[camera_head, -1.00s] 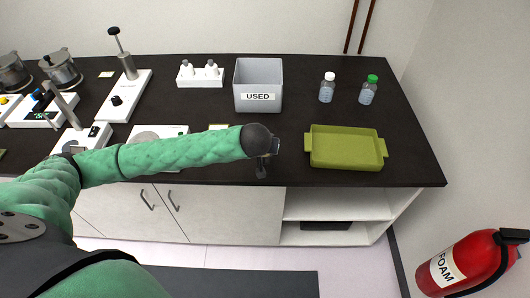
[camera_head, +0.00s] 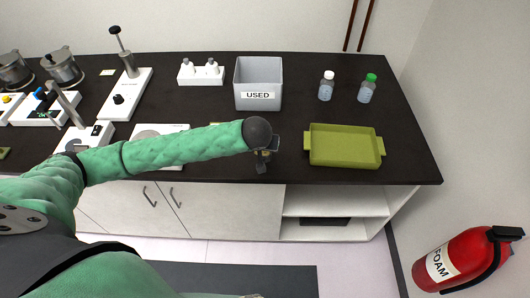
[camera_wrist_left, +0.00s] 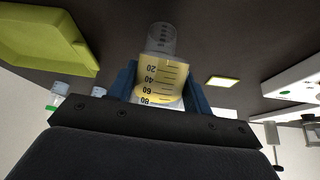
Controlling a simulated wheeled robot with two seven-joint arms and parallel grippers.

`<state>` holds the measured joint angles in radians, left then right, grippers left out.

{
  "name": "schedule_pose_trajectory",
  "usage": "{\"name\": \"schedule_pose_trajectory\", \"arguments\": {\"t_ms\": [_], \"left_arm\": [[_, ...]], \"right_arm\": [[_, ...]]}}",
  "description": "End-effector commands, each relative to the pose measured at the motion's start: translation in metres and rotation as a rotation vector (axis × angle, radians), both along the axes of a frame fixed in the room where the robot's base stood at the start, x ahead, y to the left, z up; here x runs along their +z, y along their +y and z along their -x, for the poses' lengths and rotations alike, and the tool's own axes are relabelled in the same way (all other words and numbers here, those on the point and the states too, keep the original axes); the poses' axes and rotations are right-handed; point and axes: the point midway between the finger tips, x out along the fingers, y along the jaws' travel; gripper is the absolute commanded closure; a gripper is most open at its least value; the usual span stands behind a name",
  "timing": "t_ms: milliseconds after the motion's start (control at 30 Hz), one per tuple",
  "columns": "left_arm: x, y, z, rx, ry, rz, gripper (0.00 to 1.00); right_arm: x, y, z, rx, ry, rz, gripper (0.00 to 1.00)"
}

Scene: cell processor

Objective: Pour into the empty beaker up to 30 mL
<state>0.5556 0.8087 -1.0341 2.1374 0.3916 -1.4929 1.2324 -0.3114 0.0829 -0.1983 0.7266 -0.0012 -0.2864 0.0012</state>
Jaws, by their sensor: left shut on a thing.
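My left gripper (camera_head: 267,157) is over the front part of the dark counter, left of the green tray. In the left wrist view its blue fingers (camera_wrist_left: 160,95) are shut on a graduated beaker (camera_wrist_left: 163,75) with yellow liquid in it. A clear beaker (camera_wrist_left: 161,36) shows just beyond the held one, with no liquid visible in it. The two overlap in the picture, and I cannot tell whether they touch. In the head view my arm hides most of both beakers. My right gripper is not clearly in view.
The green tray (camera_head: 312,150) lies to the right of my gripper. A grey USED bin (camera_head: 258,75) and a white rack (camera_head: 186,80) stand behind. Two bottles (camera_head: 326,88) (camera_head: 366,92) stand at back right. Lab devices (camera_head: 118,102) fill the left. A yellow-edged pad (camera_wrist_left: 222,82) lies nearby.

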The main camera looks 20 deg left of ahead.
Motion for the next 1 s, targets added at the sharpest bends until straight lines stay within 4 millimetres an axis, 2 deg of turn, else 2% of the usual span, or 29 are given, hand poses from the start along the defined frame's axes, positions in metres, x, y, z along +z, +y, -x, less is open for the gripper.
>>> {"name": "schedule_pose_trajectory", "arguments": {"t_ms": [467,1000], "left_arm": [[-0.012,0.0,0.001,0.0,0.191,0.026,0.91],[-0.013,0.0,0.002,0.0,0.197,0.026,0.91]], "right_arm": [[0.0,0.0,0.0,0.0,0.0,0.0,0.64],[0.0,0.0,0.0,0.0,0.0,0.0,0.64]]}}
